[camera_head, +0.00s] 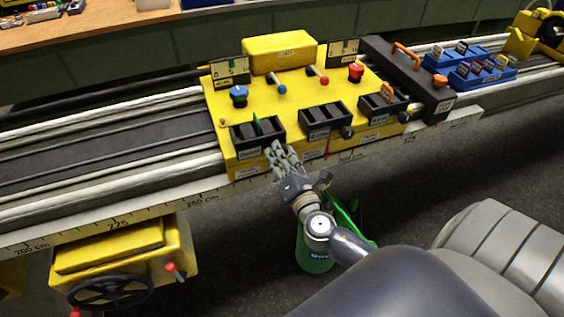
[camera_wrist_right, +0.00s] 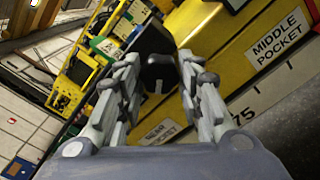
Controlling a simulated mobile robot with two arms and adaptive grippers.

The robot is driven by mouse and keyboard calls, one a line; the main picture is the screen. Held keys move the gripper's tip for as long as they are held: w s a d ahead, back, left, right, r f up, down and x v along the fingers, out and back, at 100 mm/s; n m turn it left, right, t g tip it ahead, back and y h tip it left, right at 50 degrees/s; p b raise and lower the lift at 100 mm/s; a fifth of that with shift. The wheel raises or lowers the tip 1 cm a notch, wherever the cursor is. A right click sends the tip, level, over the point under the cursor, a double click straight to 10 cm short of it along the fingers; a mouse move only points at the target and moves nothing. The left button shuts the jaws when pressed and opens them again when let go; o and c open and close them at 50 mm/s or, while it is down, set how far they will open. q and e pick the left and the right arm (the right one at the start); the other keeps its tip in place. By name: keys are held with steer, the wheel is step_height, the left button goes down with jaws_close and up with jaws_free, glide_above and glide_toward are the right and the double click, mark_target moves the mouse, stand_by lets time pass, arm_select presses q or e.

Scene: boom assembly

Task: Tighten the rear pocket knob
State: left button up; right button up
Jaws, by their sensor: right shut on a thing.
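The rear pocket is the leftmost black pocket (camera_head: 258,133) on the front of the yellow carriage (camera_head: 300,90), with a thin green piece standing in it. My right gripper (camera_head: 280,155) is at this pocket's right end and covers its knob in the head view. In the right wrist view the black rear pocket knob (camera_wrist_right: 159,72) sits between the fingers of my right gripper (camera_wrist_right: 160,88), which is shut on it. A "REAR POCKET" label (camera_wrist_right: 160,126) shows below the knob. My left gripper is not in view.
The middle pocket (camera_head: 325,118) with its black knob (camera_head: 347,132) is close to the right of my right gripper. A third pocket (camera_head: 383,106) is farther right. A ruler rail (camera_head: 120,224) runs along the front edge. A green container (camera_head: 314,252) is below my right arm.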

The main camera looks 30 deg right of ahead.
steer(key=shift+d+r+m+p, duration=0.1)
steer(key=shift+r+m+p, duration=0.05)
steer(key=shift+m, duration=6.1)
steer(key=shift+r+m+p, duration=0.15)
steer(key=shift+m, duration=6.1)
steer(key=o, duration=1.1)
steer(key=shift+f, duration=0.1)
steer(key=shift+c, duration=0.2)
